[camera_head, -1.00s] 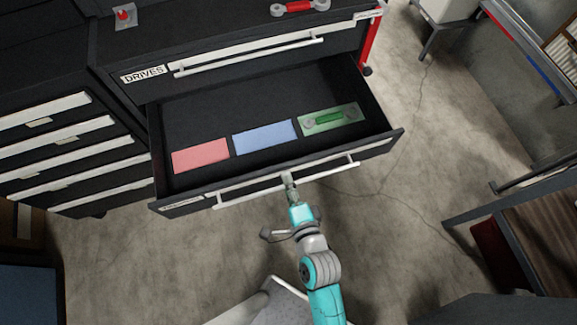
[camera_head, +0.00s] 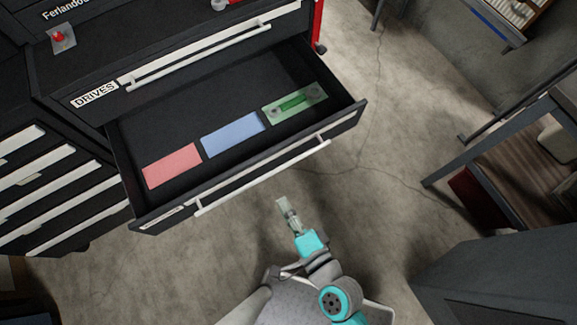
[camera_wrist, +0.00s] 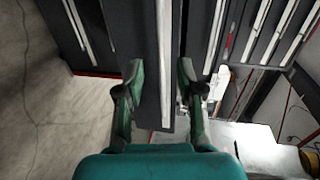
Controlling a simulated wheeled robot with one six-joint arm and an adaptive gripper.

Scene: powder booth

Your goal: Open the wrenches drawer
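The lower drawer (camera_head: 341,127) of the tool chest stands pulled out. Its front label is too slanted to read. Inside lie a red mat (camera_head: 171,167), a blue mat (camera_head: 232,134) and a green mat (camera_head: 312,93) with a wrench-shaped green piece (camera_head: 292,101) on it. The drawer's white bar handle (camera_head: 265,177) runs along its front. My gripper (camera_head: 283,203) is in front of the handle, apart from it and empty. In the wrist view its two fingers are spread (camera_wrist: 160,72), with the handle (camera_wrist: 164,45) seen beyond them.
The DRIVES drawer (camera_head: 91,95) above is shut. A neighbouring cabinet (camera_head: 50,190) with several drawers stands at left, and a red button (camera_head: 59,37) is on the chest top. A table (camera_head: 515,165) stands at right. The floor (camera_head: 375,215) between is clear.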

